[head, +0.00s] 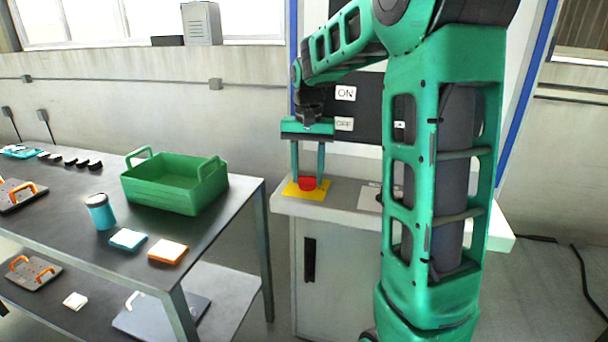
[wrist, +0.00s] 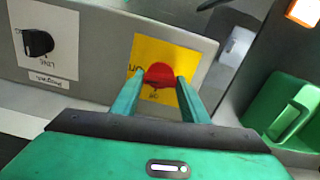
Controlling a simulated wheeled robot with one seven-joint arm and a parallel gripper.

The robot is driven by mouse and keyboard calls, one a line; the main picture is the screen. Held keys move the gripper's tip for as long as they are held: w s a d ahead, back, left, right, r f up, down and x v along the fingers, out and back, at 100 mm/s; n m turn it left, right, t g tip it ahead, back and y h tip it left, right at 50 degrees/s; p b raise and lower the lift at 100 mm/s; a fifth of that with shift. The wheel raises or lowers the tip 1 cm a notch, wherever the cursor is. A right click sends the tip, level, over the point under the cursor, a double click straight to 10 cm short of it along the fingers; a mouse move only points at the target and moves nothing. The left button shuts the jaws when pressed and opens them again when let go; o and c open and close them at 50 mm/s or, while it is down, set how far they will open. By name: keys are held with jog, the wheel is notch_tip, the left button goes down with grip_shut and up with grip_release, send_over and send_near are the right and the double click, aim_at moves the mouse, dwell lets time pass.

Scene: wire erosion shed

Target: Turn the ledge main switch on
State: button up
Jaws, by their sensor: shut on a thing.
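The ledge main switch is a red knob (head: 308,183) on a yellow plate (head: 293,190), set on the light grey ledge (head: 345,206) of the cabinet. In the wrist view the red knob (wrist: 159,75) sits on the yellow plate (wrist: 187,62), with partly covered lettering around it. My gripper (head: 308,181) reaches down from above in the head view, its two green fingers on either side of the knob. In the wrist view my gripper (wrist: 160,82) is shut on the red knob. The fingers hide the knob's sides and part of the plate.
A black knob on a white plate (wrist: 38,42) sits on the same ledge. ON and OFF labels (head: 345,93) show on the dark panel behind. A table with a green crate (head: 174,184), blue cup (head: 100,212) and small boxes stands left.

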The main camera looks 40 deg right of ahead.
aim_at(307, 176)
jog(key=shift+m, duration=0.7)
jog(key=o, duration=1.1)
jog(key=shift+c, duration=0.2)
notch_tip(307, 176, up, 11)
jog(key=shift+f, duration=0.15)
